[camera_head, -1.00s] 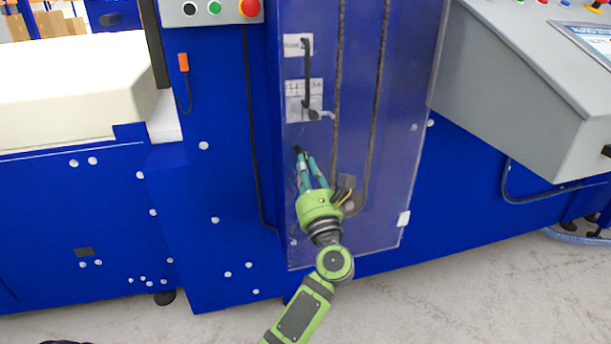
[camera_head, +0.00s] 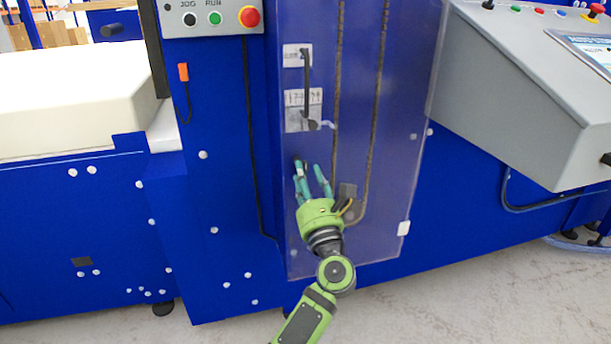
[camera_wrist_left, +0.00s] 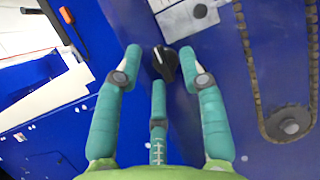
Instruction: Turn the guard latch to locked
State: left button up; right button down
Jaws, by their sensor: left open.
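The clear guard door (camera_head: 385,215) covers a blue cabinet front. It carries a black upright handle (camera_head: 306,80), a metal plate with a label (camera_head: 291,121) and a small grey lever tip. My left gripper (camera_head: 308,168) is open below that plate, its green fingers pointing up. In the left wrist view, a black knob (camera_wrist_left: 165,62) sits between the spread fingertips (camera_wrist_left: 165,70), apparently not gripped. I cannot tell whether this knob is the latch, or its position. The metal plate also shows at the top of the left wrist view (camera_wrist_left: 188,18). My right gripper is not in view.
A button box (camera_head: 212,18) with a red button is above left. Chains (camera_head: 377,100) run behind the clear door. A grey control console (camera_head: 520,100) juts out at right. A cream block (camera_head: 70,110) lies at left. The floor (camera_head: 450,305) in front is clear.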

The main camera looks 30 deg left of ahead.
pick_arm(q)
jog(key=v, duration=1.1)
jog(key=shift+s+d, duration=0.2)
